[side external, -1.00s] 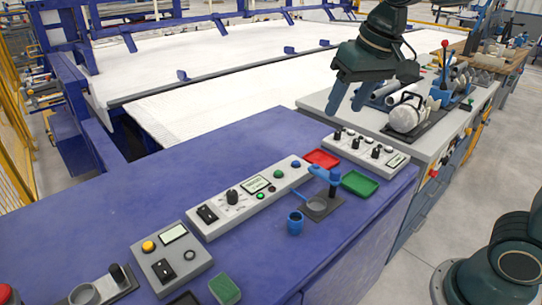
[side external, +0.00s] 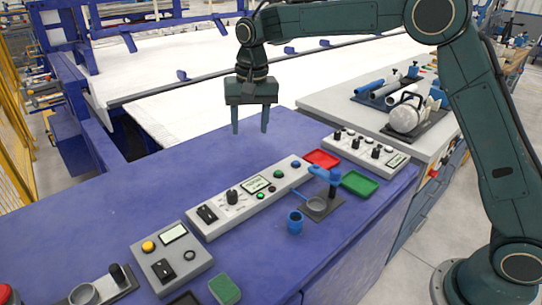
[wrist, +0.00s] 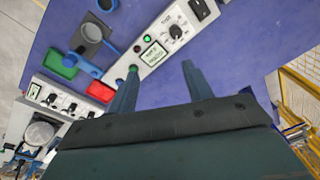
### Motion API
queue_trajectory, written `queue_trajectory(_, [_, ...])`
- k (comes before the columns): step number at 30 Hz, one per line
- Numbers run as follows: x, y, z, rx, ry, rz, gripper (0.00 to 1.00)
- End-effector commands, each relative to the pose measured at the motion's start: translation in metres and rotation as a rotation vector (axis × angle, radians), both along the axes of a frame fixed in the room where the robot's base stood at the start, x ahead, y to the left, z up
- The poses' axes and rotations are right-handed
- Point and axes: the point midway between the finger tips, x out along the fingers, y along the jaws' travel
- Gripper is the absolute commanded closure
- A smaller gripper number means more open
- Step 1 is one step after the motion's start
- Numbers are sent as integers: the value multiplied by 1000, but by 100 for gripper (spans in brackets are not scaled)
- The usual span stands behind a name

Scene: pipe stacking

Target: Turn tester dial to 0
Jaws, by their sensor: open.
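My gripper (side external: 250,131) is open and empty, with its fingers pointing down, well above the blue bench. In the wrist view, my gripper (wrist: 160,67) has its two fingers apart, with the long grey control panel beyond them. That panel (side external: 215,219) carries a black dial (side external: 232,196), a small display (side external: 256,184), a switch and several buttons. The dial also shows in the wrist view (wrist: 176,31); its pointer setting is too small to read. I cannot tell which panel is the tester. A smaller grey box (side external: 172,257) has a yellow button, a display and a switch.
Another panel with several knobs (side external: 367,150) stands at the bench's far right. A red tray (side external: 322,159), a green tray (side external: 360,184), a blue fixture (side external: 325,174) and a blue cup (side external: 295,222) sit near the long panel. The bench's left-middle is clear.

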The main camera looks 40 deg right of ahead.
Motion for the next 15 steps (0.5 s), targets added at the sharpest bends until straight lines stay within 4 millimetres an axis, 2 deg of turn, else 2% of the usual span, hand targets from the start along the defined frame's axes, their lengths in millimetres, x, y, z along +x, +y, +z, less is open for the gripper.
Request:
queue_trajectory(3, [19,10,-26,-2,31,-33,50])
queue_trajectory(9, [41,25,-63,-7,69,-85,50])
queue_trajectory(15, [52,33,-85,-10,90,-115,50])
